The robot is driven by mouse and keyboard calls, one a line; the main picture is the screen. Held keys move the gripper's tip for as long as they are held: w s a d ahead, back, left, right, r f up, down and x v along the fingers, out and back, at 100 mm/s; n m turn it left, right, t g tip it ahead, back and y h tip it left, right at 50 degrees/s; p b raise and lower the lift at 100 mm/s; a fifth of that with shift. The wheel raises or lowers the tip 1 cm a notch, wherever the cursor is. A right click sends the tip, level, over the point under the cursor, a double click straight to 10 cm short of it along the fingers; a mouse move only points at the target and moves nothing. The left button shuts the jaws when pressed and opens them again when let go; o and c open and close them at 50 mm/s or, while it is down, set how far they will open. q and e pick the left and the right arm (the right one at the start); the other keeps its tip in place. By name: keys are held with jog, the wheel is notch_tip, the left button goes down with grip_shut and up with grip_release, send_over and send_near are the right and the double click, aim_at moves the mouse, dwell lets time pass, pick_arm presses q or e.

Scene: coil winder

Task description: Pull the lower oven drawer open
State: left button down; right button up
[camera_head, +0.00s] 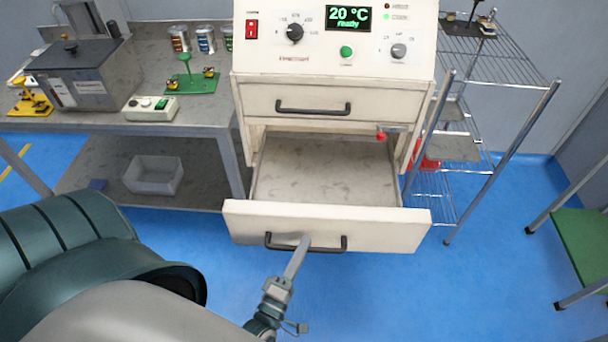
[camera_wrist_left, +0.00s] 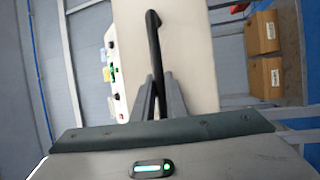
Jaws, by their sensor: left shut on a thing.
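The lower oven drawer (camera_head: 325,224) stands pulled out from the cream oven (camera_head: 335,55), with its empty grey inside (camera_head: 325,170) in view. Its dark bar handle (camera_head: 328,249) is on the front panel. My left gripper (camera_head: 303,242) is at the left part of this handle. In the left wrist view, the fingers (camera_wrist_left: 158,98) are closed around the dark handle (camera_wrist_left: 154,45), in front of the cream drawer front (camera_wrist_left: 185,60). The upper drawer (camera_head: 300,101) is shut. My right gripper is not in view.
A grey bench (camera_head: 190,118) with a metal box, cans and a green stand is on the left. A wire rack (camera_head: 490,60) stands on the right. A green-topped stool or table (camera_head: 585,240) is at the far right. Blue floor (camera_head: 490,280) is clear in front.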

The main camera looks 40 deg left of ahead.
pick_arm(q)
jog(key=shift+s+d, duration=0.1)
jog(key=shift+s, duration=0.1)
jog(key=c, duration=2)
grip_release()
jog(key=shift+c, duration=0.2)
